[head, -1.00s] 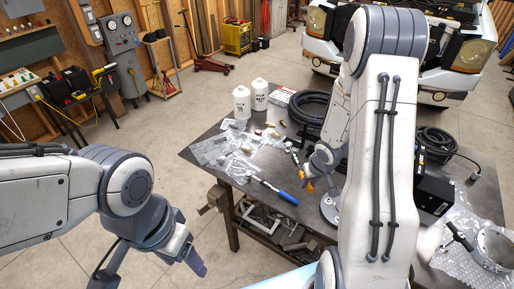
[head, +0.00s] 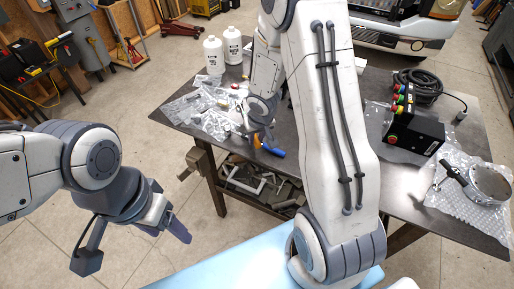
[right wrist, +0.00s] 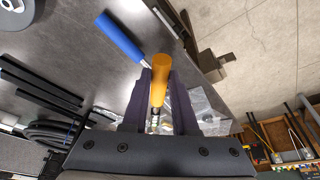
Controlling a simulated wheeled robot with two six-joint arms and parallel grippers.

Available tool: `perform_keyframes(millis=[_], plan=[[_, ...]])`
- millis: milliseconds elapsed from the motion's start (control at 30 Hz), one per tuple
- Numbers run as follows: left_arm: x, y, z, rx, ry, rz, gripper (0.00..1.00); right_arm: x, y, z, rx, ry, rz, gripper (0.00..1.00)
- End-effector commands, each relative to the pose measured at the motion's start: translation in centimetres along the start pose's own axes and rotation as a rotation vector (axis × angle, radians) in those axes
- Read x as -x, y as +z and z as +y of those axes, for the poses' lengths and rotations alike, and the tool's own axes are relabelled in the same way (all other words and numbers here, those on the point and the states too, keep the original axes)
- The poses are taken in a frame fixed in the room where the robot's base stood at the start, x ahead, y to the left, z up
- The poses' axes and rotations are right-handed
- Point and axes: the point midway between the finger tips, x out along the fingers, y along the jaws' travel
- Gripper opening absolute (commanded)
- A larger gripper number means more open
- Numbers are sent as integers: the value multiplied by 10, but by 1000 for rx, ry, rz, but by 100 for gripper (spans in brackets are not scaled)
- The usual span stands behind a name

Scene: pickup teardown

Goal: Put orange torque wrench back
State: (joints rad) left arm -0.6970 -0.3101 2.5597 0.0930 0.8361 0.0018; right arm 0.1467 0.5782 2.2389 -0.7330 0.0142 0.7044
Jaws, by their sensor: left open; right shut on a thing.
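The orange torque wrench shows as an orange handle (right wrist: 160,78) between the fingers of my right gripper (right wrist: 154,88) in the right wrist view. That gripper is shut on it, and its metal shaft runs back toward the palm. In the head view the orange handle (head: 257,141) shows just below my right gripper (head: 256,124), over the near edge of the dark table. The wrench's far end is hidden by the arm and gripper. My left gripper (head: 133,246) is open and empty, over the floor to the left of the table.
A blue-handled tool (right wrist: 121,38) lies on the dark table (head: 410,200) close to the held wrench. Clear plastic bags with small parts (head: 195,110) and white bottles (head: 213,55) stand further left. A black control box (head: 414,130) and bubble wrap (head: 470,215) are at right.

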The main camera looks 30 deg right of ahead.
Motion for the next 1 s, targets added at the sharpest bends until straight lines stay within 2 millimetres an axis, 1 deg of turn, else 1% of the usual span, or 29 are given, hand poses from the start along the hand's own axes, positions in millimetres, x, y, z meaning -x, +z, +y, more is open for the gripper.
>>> perform_keyframes(millis=[33, 200, 267, 500, 600, 633, 700, 1000], plan=[[-11, 1, -1, 1, 0, 0, 67, -10, 3, 0, 0, -1, 2, 0], [-33, 2, -2, 1, 0, 0, 67, -32, 10, -1, 0, -1, 2, 0], [-36, 2, -3, 0, 0, -1, 67, -34, 10, -1, 0, -1, 2, 0], [-33, 2, -2, 0, 0, 0, 67, -32, 10, 0, -1, -1, 2, 0], [-36, 2, -3, 0, 0, 0, 67, -34, 11, 0, -1, -1, 2, 0], [-35, 2, -3, 0, 0, 0, 67, -34, 12, 0, -1, 0, -1, 34], [-34, 2, -2, 0, 0, 0, 67, -34, 11, 0, -1, 0, -1, 57], [-34, 2, -2, 0, 0, 0, 67, -33, 11, 0, -1, 0, -1, 57]])
